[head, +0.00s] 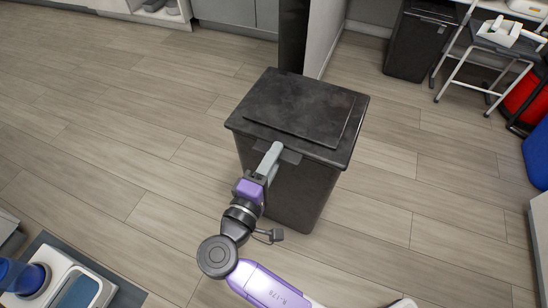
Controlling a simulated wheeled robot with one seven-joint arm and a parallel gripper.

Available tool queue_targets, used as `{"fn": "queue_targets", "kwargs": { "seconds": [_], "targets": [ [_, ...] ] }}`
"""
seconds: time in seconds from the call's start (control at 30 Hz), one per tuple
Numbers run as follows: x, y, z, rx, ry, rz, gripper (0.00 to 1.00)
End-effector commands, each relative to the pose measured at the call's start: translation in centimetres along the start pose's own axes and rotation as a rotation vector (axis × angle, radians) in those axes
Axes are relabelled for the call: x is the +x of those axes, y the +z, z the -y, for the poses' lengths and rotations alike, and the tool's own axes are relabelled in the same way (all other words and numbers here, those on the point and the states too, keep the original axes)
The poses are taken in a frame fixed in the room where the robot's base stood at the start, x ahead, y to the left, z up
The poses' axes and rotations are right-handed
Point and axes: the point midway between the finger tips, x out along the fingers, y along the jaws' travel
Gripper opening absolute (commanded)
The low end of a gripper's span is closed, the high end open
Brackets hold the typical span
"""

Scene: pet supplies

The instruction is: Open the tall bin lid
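The tall black bin (305,185) stands upright on the floor in the middle of the head view. Its dark lid (300,105), with a raised rectangular panel, lies flat and closed on top. A small tab (291,157) sticks out at the lid's near edge. My gripper (270,157) is at this near edge, its grey fingers beside or against the tab. I cannot tell whether they touch it. The fingers overlap from this angle, so their opening is hidden. My arm covers part of the bin's near left side.
Another black bin (418,45) stands at the back right, by a white-framed stool (490,62). A grey partition (322,35) stands just behind the bin. Red and blue objects are at the right edge. A counter with a white item (75,285) is at lower left. The left floor is clear.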

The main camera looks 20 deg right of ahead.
Motion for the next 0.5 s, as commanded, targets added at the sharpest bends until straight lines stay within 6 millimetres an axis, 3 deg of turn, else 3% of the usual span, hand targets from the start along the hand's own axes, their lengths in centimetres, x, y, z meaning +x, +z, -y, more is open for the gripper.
{"fn": "queue_targets", "kwargs": {
  "seconds": [0.1,0.27,0.5],
  "targets": [
    [-0.01,-0.01,-0.01,0.0,0.0,0.0,0.31],
    [-0.03,-0.01,0.0,0.0,0.0,0.0,0.0],
    [-0.04,-0.01,0.01,0.0,0.0,0.0,0.0]
  ]
}}
